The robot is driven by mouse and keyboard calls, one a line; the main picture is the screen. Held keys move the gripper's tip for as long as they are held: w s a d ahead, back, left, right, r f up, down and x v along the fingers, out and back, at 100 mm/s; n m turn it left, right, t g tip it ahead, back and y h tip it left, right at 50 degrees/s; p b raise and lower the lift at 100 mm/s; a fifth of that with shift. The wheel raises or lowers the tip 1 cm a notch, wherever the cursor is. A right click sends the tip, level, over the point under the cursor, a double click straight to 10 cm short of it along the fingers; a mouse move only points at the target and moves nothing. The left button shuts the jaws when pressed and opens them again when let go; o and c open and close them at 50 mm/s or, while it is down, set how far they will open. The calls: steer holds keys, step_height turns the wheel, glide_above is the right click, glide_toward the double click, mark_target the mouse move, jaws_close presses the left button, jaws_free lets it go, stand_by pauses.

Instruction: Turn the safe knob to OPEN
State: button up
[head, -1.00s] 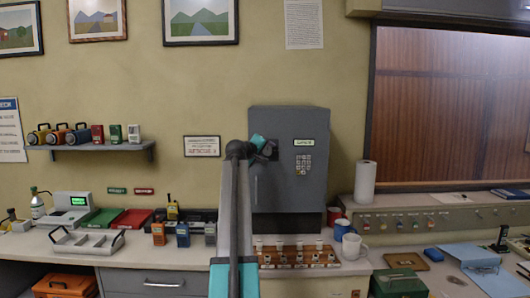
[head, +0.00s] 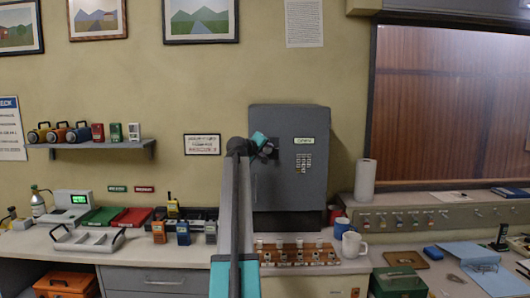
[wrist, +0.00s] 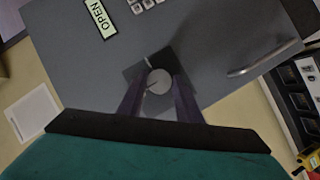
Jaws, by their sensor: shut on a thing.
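The grey safe (head: 292,190) stands on the counter against the wall, its door closed as far as I can see. In the wrist view its knob (wrist: 158,82) is a round grey disc with a line on it, on a dark square plate (wrist: 143,68). The OPEN label (wrist: 101,18) shows above the knob at the upper left. My gripper (wrist: 157,92) is shut on the knob, one finger on each side. In the head view my gripper (head: 263,146) is at the safe's left side and my arm hides the knob there.
The safe's keypad (head: 304,162) is right of my gripper. The door handle (wrist: 258,58) shows in the wrist view. Below, a wooden rack (head: 300,254) of stamps stands on the counter, with mugs (head: 352,244) to its right. My arm crosses the counter's middle.

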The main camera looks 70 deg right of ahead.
steer(key=m+t+y, duration=0.1)
steer(key=m+t, duration=0.1)
steer(key=m, duration=0.1)
steer(key=s+m+t+y+b, duration=0.1)
steer(key=m+t, duration=0.2)
steer(key=m, duration=0.1)
steer(key=r+m+t+y+b, duration=0.1)
steer(key=m+t+y, duration=0.1)
steer(key=m+t, duration=0.1)
steer(key=shift+s+d+m, duration=0.3)
steer(key=shift+d+m, duration=0.1)
steer(key=shift+m, duration=0.1)
stand_by(0.4)
stand_by(0.5)
steer(key=o, duration=1)
steer(key=shift+d+f, duration=0.1)
steer(key=shift+f, duration=0.05)
steer(key=shift+o, duration=0.2)
steer(key=shift+w, duration=0.1)
